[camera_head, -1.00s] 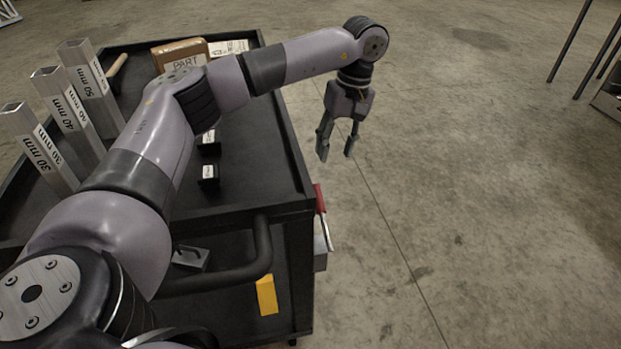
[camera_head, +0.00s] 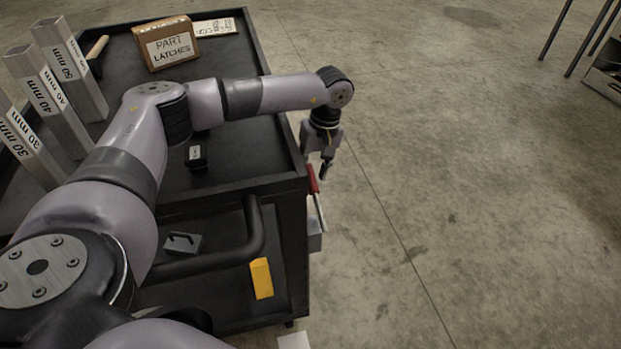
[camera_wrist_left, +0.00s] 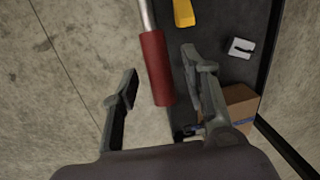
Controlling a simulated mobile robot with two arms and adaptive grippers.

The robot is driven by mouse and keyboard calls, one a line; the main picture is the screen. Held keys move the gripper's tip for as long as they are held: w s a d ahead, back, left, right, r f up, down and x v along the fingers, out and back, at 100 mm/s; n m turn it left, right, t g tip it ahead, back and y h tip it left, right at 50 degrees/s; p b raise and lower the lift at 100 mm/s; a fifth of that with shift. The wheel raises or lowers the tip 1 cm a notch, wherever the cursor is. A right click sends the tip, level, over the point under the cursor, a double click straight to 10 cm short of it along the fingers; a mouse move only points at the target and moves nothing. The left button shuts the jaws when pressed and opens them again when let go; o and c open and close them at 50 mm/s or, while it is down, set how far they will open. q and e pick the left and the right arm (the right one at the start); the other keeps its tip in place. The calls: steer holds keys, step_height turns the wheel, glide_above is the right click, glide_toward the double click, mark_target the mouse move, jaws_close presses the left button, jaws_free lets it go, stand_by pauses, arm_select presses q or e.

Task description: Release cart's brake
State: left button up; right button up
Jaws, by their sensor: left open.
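The black cart (camera_head: 285,185) stands at the left in the head view. Its brake lever has a red grip (camera_head: 312,178) on a metal rod and sits at the cart's right side, near the front corner. My left gripper (camera_head: 316,164) hangs beside the cart edge, just above the red grip. In the left wrist view, the open fingers (camera_wrist_left: 157,75) are apart on either side of the red grip (camera_wrist_left: 156,66). I cannot tell whether a finger touches it. My right gripper is not in view.
On the cart top are a part latches box (camera_head: 172,45) and several labelled metal tubes (camera_head: 75,70). The lower shelf holds a yellow block (camera_head: 261,278) and a grey part (camera_head: 183,243). The cart handle (camera_head: 215,258) juts forward.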

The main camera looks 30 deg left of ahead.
arm_select(q)
steer(key=shift+s+a+f, duration=0.15)
steer(key=shift+f, duration=0.9)
steer(key=shift+c, duration=0.5)
jaws_close()
